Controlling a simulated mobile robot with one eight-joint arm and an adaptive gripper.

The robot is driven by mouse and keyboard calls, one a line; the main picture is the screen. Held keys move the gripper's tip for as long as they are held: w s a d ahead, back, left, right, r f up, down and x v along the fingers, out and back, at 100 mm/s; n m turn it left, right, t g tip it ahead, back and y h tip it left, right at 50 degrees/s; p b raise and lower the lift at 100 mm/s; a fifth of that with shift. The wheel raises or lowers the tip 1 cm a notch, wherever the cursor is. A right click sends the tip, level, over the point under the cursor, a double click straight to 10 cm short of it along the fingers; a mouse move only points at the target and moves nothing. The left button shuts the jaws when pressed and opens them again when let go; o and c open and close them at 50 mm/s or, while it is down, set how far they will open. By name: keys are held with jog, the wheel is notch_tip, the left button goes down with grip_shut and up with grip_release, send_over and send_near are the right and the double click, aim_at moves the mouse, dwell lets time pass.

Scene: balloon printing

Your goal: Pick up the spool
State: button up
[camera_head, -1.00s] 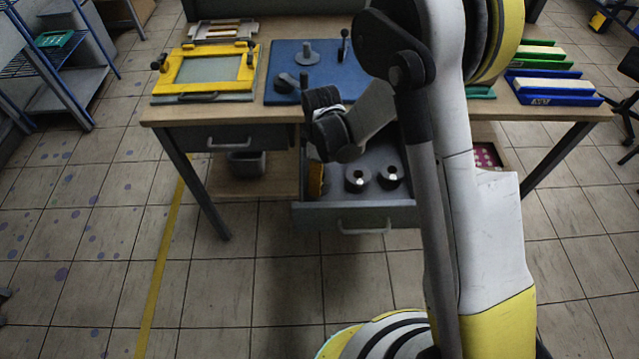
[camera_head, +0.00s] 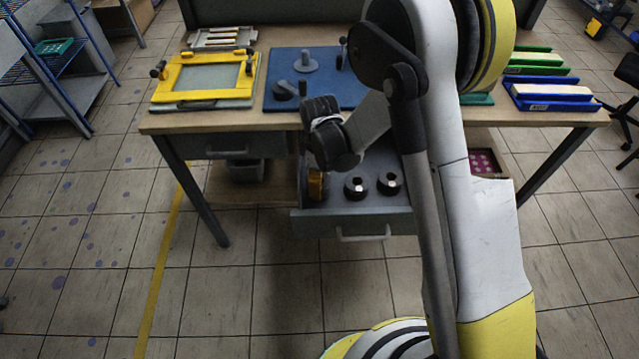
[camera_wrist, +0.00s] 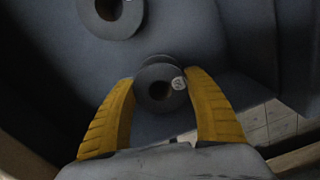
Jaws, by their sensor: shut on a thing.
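A dark grey spool (camera_wrist: 145,84) with a round hole and a small pale label sits between the two yellow fingers of my gripper (camera_wrist: 163,100) in the wrist view. The fingers are closed on its sides, one on each side. In the head view my gripper (camera_head: 317,186) points down into the open drawer (camera_head: 352,222), at its left side. The held spool is hidden there behind my gripper and wrist. Two more dark spools, one in the middle (camera_head: 356,191) and one to the right (camera_head: 389,187), stand in the drawer; another spool (camera_wrist: 132,14) shows at the top of the wrist view.
The drawer walls stand close around my gripper. Above is the wooden table (camera_head: 220,122) with a yellow frame (camera_head: 176,75), a blue board (camera_head: 287,63) and blue and green trays (camera_head: 555,104). A grey bin (camera_head: 246,170) sits below. Floor in front is clear.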

notch_tip(320, 180, up, 3)
jog(key=shift+r+p, duration=0.15)
jog(key=shift+p, duration=0.55)
jog(key=s+d+r+p, duration=0.2)
jog(key=d+r, duration=0.4)
jog(key=d, duration=0.5)
jog(key=shift+d+r+p, duration=0.25)
jog(key=shift+r+p, duration=0.1)
jog(key=shift+p, duration=0.35)
